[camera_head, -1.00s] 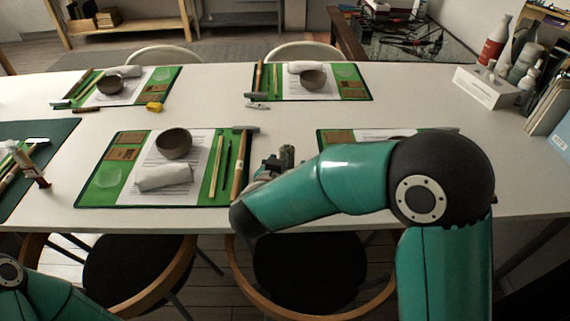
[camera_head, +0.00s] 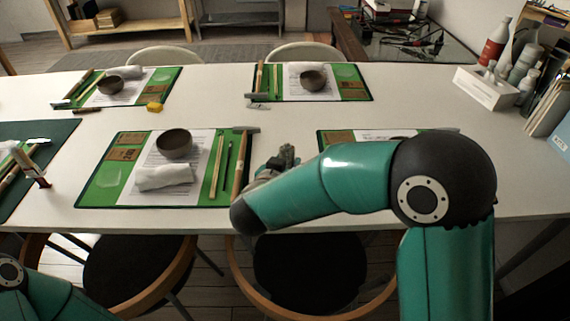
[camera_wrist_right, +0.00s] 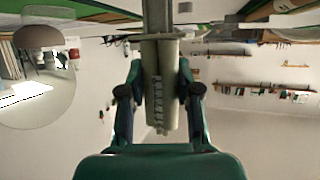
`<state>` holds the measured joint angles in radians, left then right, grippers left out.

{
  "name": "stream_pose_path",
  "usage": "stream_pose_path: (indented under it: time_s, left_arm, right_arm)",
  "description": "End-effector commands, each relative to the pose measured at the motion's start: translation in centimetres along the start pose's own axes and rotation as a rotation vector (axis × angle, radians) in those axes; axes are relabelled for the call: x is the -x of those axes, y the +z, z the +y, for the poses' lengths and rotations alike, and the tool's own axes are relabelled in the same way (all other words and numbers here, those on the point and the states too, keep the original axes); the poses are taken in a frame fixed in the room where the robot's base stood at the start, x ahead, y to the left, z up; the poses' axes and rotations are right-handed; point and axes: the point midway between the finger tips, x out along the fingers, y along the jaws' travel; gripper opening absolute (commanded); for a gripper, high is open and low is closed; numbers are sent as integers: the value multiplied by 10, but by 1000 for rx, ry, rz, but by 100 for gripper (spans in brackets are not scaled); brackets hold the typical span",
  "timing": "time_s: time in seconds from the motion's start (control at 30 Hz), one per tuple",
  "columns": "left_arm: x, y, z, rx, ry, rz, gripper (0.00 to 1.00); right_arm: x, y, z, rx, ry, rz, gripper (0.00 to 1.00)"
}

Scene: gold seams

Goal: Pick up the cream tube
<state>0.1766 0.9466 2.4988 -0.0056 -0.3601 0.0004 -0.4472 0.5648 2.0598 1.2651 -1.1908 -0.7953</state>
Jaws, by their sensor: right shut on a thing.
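My right gripper (camera_wrist_right: 160,95) is shut on a pale cream tube (camera_wrist_right: 158,70) with dark lettering along its side. The tube lies between the two fingers in the right wrist view, with a finger on each side. In the head view, the right gripper (camera_head: 281,163) is beside the near middle place mat, to the right of its hammer, and is partly hidden by my forearm. The tube is hard to make out there. Only part of my left arm shows at the lower left; its gripper is out of view.
The near green mat (camera_head: 100,187) carries a dark bowl (camera_head: 174,143), a rolled white cloth (camera_head: 164,177), sticks and a hammer (camera_head: 241,165). A white box (camera_head: 487,87) and bottles stand at the right.

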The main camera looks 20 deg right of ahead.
Motion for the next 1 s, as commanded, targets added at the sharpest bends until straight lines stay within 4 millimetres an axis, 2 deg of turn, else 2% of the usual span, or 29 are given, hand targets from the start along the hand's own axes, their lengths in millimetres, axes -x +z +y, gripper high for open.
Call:
stream_pose_path:
  time_s: [0.27,0.5,0.7,0.83,1.0]
  left_arm:
    - [16,0,6,0,0,0,50]
    - [34,0,12,0,0,0,50]
    - [46,0,17,0,0,0,50]
    - [51,0,18,0,0,0,50]
    - [54,0,19,0,0,0,50]
  right_arm:
    - [19,-47,-1,-7,-2,4,0]
    - [45,-108,-1,-7,-3,4,0]
    - [63,-151,-1,-6,-3,4,0]
    - [70,-169,-1,-4,-3,3,0]
    - [75,-180,-1,-2,-2,1,0]
